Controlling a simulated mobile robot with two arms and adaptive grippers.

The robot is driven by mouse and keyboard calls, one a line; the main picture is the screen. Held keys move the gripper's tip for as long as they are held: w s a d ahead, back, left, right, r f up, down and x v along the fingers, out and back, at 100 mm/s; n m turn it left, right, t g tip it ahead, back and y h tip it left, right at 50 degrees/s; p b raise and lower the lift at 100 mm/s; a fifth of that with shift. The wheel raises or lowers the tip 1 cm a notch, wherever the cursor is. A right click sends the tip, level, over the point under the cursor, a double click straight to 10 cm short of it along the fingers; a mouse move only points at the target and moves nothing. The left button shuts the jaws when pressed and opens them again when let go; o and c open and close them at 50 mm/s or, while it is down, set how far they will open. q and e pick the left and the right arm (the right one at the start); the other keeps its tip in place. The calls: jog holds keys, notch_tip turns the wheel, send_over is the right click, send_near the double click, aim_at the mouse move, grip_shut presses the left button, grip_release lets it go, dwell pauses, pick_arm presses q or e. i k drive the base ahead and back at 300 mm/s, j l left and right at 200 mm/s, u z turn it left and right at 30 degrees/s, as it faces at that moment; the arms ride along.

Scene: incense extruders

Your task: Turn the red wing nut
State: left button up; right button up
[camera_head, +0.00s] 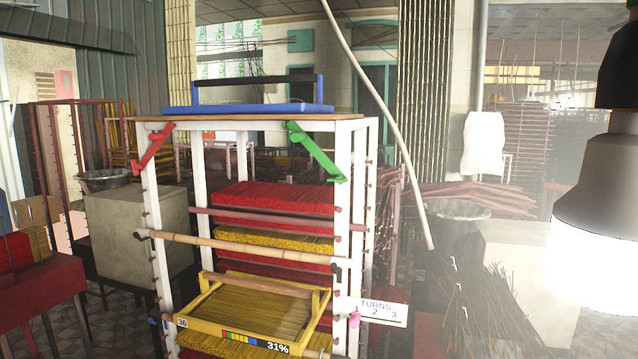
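A white rack (361,200) stands in the middle. A red angled piece (155,148) is on its top left front post, and a green angled piece (315,152) is near its top right front post. I cannot tell whether the red piece is the wing nut. A small pink part (354,320) is low on the right post, beside a white sign (379,311) reading "TURNS 1 2 3". Neither of my grippers is in view.
The rack holds red bundles (272,196), yellow bundles (274,241) and a yellow tray (195,307) marked 31%. A bamboo bar (230,248) crosses its front. A blue plate with a handle (250,108) lies on top. Grey blocks and bowls flank it.

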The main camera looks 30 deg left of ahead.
aim_at(136, 166)
jog(key=u, duration=1.8)
